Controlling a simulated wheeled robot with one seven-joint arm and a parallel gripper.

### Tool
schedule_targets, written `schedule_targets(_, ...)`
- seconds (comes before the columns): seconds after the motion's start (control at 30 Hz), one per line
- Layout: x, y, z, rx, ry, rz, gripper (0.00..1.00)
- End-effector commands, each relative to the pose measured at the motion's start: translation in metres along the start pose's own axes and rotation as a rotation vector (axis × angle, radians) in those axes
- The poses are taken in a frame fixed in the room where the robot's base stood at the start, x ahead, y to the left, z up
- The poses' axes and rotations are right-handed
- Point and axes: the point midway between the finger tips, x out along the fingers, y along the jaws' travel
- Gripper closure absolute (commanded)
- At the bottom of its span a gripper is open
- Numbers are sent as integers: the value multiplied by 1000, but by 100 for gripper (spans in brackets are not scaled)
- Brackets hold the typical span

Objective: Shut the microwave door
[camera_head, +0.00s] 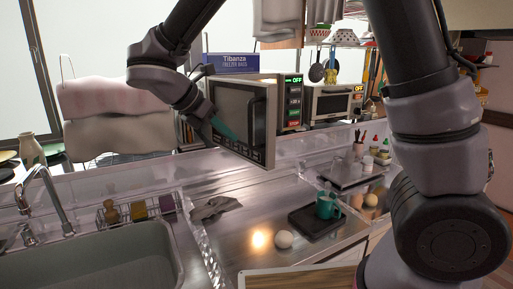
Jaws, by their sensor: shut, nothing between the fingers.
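The microwave (290,103) stands on the shelf behind the counter, with its lit control panel on the right side. Its door (266,146) stands partly open, its free edge swung out toward me, and its outer face with the handle shows. My gripper (227,133) reaches in from the left, with its teal fingers shut and empty. In the picture, the fingers lie over the lower left of the door's dark window. I cannot tell whether they touch it. The inside of the microwave is hidden behind the door.
A blue freezer bag box (231,63) sits on top of the microwave. A toaster oven (335,102) stands to its right. Below are a black tray (312,222) with a teal mug (326,206), an egg (284,239) and a grey cloth (214,207). The sink (100,265) is at lower left.

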Motion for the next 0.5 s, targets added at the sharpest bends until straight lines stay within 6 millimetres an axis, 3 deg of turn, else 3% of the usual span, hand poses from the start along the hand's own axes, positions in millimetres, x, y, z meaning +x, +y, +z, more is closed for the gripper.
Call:
schedule_targets(0.43,92,-2,0,2,2,-6,100)
schedule_targets(0.5,99,-1,11,7,2,-5,100)
